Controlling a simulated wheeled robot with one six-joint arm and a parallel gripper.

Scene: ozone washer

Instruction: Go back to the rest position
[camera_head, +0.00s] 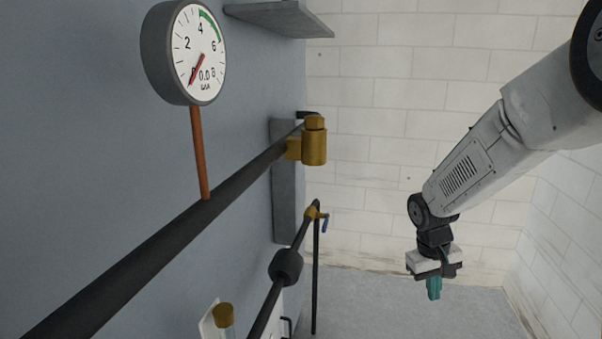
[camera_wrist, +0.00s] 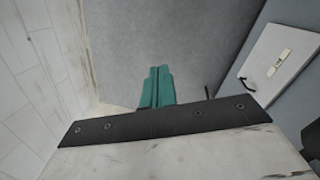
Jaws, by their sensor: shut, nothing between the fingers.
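My gripper (camera_head: 434,288) hangs at the end of my arm on the right side of the head view, pointing down. Its teal fingers are together and hold nothing. In the wrist view the closed fingers (camera_wrist: 157,87) show in the middle, above the grey floor. The gripper is clear of the pipes and the wall, touching nothing.
A round gauge (camera_head: 199,56) stands on a copper stem above a thick dark pipe (camera_head: 150,250) at left. A white panel (camera_wrist: 270,62) is at right in the wrist view. Floor below is open.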

